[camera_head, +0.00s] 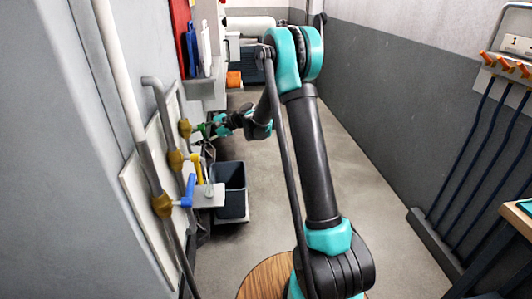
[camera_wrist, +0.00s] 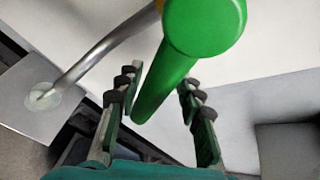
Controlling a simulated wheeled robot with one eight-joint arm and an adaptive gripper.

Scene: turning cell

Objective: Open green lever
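The green lever (camera_wrist: 163,82) runs down between the two fingers of my gripper (camera_wrist: 160,92) in the wrist view, with its round end at the top. The fingers are spread on either side of it, and gaps show between them and the lever. In the head view the green lever (camera_head: 204,131) is small and partly hidden by my gripper (camera_head: 214,125), which is at the farthest brass valve (camera_head: 185,128) on the left wall panel.
A yellow lever (camera_head: 197,168) and a blue lever (camera_head: 188,190) sit on nearer valves. A small grey shelf (camera_head: 210,197) juts out below them. A dark bin (camera_head: 231,190) stands on the floor beside it. A bent metal pipe (camera_wrist: 100,50) passes left of the green lever.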

